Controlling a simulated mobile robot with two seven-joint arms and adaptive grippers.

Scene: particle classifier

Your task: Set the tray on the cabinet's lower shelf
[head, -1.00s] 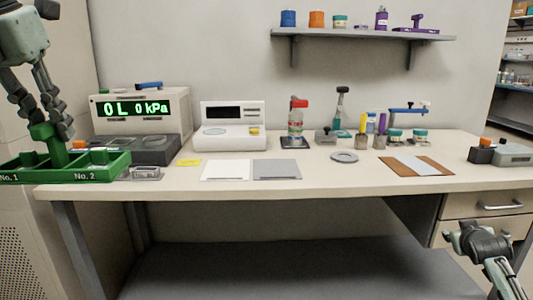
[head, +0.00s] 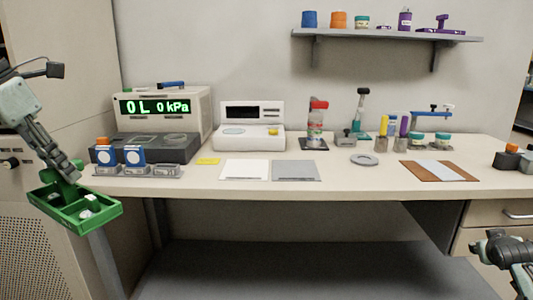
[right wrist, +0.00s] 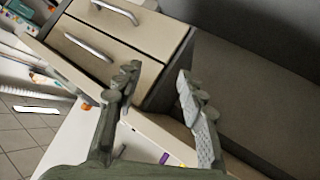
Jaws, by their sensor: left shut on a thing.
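The green tray (head: 100,219) hangs in the air at the left of the head view, in front of the bench's left end and below its top. It has compartments, with small whitish pieces inside, and looks tilted in the picture. My left gripper (head: 72,174) is shut on the tray's raised green grip. A tall beige cabinet (head: 60,110) stands at the far left; no lower shelf inside it can be made out. My right gripper (right wrist: 157,82) is open and empty in the right wrist view, near the drawers; it also shows at the lower right of the head view (head: 496,250).
The bench (head: 330,186) carries a pressure meter (head: 160,108), a white balance (head: 250,135), a red-capped bottle (head: 315,130) and blue-and-white holders (head: 134,156) near its left edge. A perforated panel (head: 35,255) is behind the tray. Drawers (right wrist: 90,50) are at right.

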